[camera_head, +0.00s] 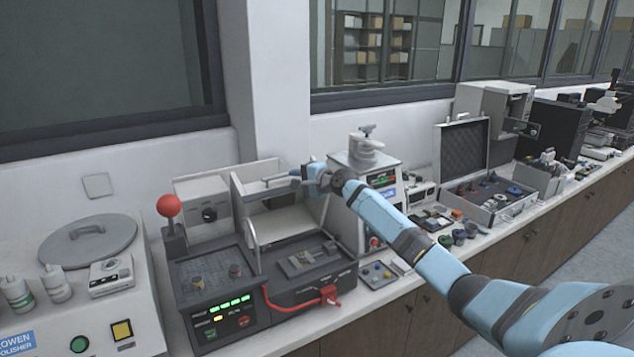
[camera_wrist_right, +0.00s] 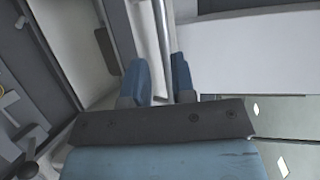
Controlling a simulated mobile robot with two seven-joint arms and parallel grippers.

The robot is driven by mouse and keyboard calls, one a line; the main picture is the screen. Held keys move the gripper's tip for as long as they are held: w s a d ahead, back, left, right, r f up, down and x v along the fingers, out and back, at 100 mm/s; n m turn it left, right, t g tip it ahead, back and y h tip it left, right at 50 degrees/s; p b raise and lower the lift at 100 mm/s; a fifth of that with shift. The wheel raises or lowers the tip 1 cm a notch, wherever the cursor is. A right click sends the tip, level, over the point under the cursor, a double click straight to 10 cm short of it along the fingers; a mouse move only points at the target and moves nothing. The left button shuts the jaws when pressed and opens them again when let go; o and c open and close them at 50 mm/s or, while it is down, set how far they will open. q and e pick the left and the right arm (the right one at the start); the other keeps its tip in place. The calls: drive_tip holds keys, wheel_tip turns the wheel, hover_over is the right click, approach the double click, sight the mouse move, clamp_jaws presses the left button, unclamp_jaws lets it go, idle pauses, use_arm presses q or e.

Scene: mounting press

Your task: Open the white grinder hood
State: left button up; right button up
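The white grinder hood (camera_head: 250,205) is on the grinder at the left centre of the head view. It appears raised, with the dark work bed (camera_head: 308,262) visible below it. A grey bar handle (camera_head: 284,179) runs along its upper front. My right gripper (camera_head: 307,176) is at the right end of this handle, its fingers partly hidden by its own wrist. My left gripper is not in view.
A red ball-topped lever (camera_head: 169,206) stands left of the hood. A red hose (camera_head: 290,307) crosses the machine's front. A polisher with a grey round lid (camera_head: 88,241) is at the far left. A white-and-grey machine (camera_head: 366,152) stands close behind my right wrist.

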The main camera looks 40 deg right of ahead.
drive_tip(key=b+v, duration=0.1)
drive_tip(key=v, duration=0.9)
drive_tip(key=shift+s, duration=0.15)
drive_tip(key=shift+c, duration=0.2)
